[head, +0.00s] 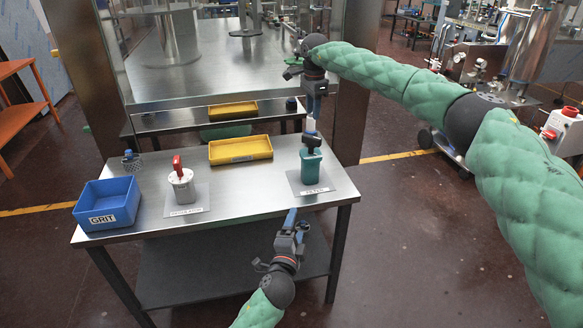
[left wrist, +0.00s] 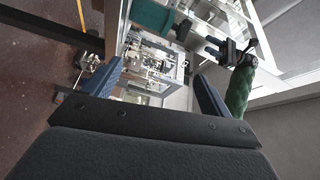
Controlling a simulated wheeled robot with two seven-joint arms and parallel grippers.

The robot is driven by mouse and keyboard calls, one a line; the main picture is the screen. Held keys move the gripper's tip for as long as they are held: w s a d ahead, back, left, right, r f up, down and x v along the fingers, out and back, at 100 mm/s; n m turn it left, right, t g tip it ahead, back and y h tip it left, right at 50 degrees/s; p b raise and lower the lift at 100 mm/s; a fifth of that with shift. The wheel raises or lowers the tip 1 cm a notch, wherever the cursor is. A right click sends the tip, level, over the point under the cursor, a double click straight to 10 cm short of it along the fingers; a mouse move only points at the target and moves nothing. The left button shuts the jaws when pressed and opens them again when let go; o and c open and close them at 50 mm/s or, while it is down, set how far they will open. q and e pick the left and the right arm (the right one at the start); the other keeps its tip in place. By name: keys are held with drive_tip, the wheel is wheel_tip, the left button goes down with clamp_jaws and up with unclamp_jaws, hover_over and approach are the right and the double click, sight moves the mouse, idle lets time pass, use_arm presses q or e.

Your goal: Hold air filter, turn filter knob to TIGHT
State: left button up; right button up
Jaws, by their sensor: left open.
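The air filter (head: 311,167) is a teal housing with a dark knob (head: 311,141) on top, upright on a grey plate labelled FILTER at the table's right end. Its teal side also shows at the top of the left wrist view (left wrist: 153,17). My left gripper (head: 291,214) is open and empty at the table's front edge, below and in front of the filter, apart from it. My right gripper (head: 311,122) points down just above the knob. Whether it touches the knob or is open is unclear. The knob's marking cannot be read.
On the steel table (head: 240,195) stand a blue GRIT bin (head: 107,204), a white canister with a red handle (head: 181,180), and a yellow tray (head: 240,150). Another yellow tray (head: 233,111) lies on the shelf behind. The table is clear between canister and filter.

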use_arm(q)
drive_tip(key=w+d+r+m+h, duration=0.4)
drive_tip(key=w+r+m+h, duration=0.1)
drive_tip(key=w+m, duration=0.15)
wheel_tip(320, 180, up, 15)
drive_tip(key=m+g+h, duration=0.7)
drive_tip(key=m+h, duration=0.2)
drive_tip(key=m, duration=1.1)
hover_over(310, 170)
drive_tip(key=a, duration=0.4)
drive_tip(key=f+m+g+y, duration=0.1)
drive_tip(key=f+m+g, duration=0.1)
drive_tip(key=f, duration=0.4)
drive_tip(key=w+a+f+m+g+y, duration=0.1)
drive_tip(key=f+m+g, duration=0.1)
drive_tip(key=f, duration=0.5)
drive_tip(key=a+f+m+g+y, duration=0.1)
drive_tip(key=f+m+g+y, duration=0.1)
drive_tip(key=f, duration=0.4)
drive_tip(key=shift+w+a+f+g, duration=0.15)
drive_tip(key=shift+a+f+g, duration=0.1)
drive_tip(key=shift+g, duration=0.35)
drive_tip(key=shift+f, duration=0.35)
drive_tip(key=shift+d+f, duration=0.1)
drive_tip(key=shift+f, duration=0.1)
drive_tip(key=shift+x, duration=3.65)
